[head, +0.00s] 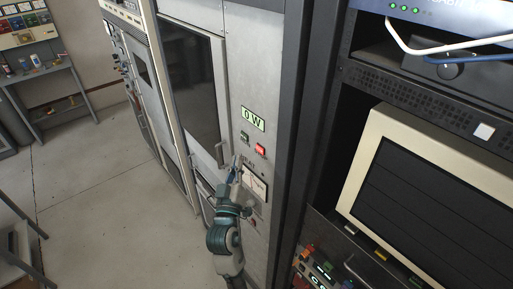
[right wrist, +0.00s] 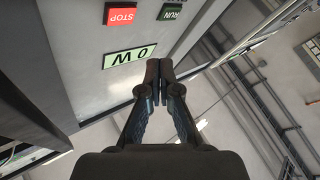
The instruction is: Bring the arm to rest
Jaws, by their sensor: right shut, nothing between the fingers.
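My right gripper (head: 236,165) is in front of the grey transmitter cabinet panel (head: 270,80), below a lit red button (head: 261,149). In the right wrist view my right gripper (right wrist: 158,68) is shut, its fingertips together with nothing between them. The same view shows the red STOP button (right wrist: 122,15), the RUN button (right wrist: 172,11) and a display reading 0 W (right wrist: 130,57) on the panel. I cannot tell whether the fingertips touch the panel. My left gripper is not in view.
A cabinet door with a dark window (head: 190,90) and a handle stands left of the panel. A cream monitor (head: 430,180) sits in a dark rack at the right. A shelf with small items (head: 40,75) is at the far left. Floor (head: 110,190) between is clear.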

